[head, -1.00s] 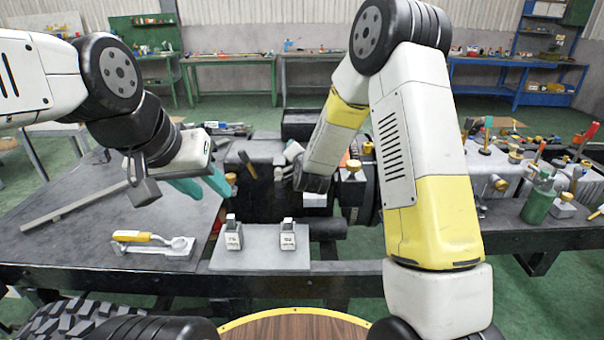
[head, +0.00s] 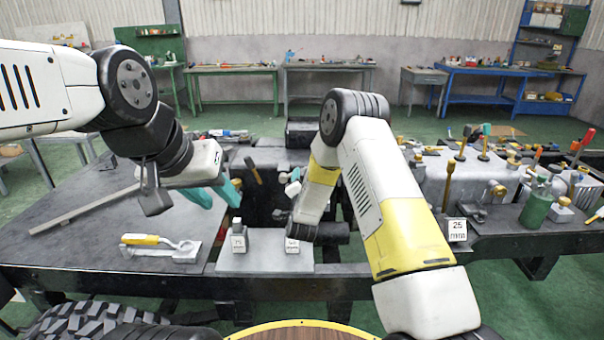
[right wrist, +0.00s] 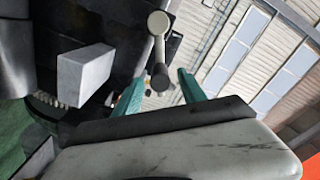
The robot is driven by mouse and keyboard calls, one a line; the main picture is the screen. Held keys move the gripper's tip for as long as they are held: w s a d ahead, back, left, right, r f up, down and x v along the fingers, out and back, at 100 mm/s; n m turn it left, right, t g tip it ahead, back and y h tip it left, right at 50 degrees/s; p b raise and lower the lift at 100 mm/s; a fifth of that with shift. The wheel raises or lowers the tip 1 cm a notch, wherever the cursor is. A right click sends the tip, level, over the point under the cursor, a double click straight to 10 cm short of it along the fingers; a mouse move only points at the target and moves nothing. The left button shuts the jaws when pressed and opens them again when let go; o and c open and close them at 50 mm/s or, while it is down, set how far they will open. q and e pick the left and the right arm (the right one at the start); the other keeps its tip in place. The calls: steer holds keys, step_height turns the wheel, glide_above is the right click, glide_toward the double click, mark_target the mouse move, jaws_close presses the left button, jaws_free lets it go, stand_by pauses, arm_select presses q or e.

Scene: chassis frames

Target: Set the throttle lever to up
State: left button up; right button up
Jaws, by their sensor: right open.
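In the right wrist view a lever (right wrist: 158,50) with a pale round end and a dark knob shows between the teal fingertips of my right gripper (right wrist: 158,85). It looks like the throttle lever; the fingers stand apart on either side of it, and I cannot tell whether they touch it. In the head view my right gripper (head: 294,178) is mostly hidden behind my arm, with a bit of teal showing, and the lever cannot be made out clearly. My left gripper (head: 220,202) hangs open and empty above the left part of the bench.
A yellow-handled tool (head: 145,240) lies on a holder at the front left. A grey plate (head: 265,264) with small labelled blocks is at the front middle. A green bottle (head: 537,206) stands at the right. A pale block (right wrist: 85,75) is left of the lever in the wrist view.

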steer(key=shift+w, duration=1.5)
jaws_close()
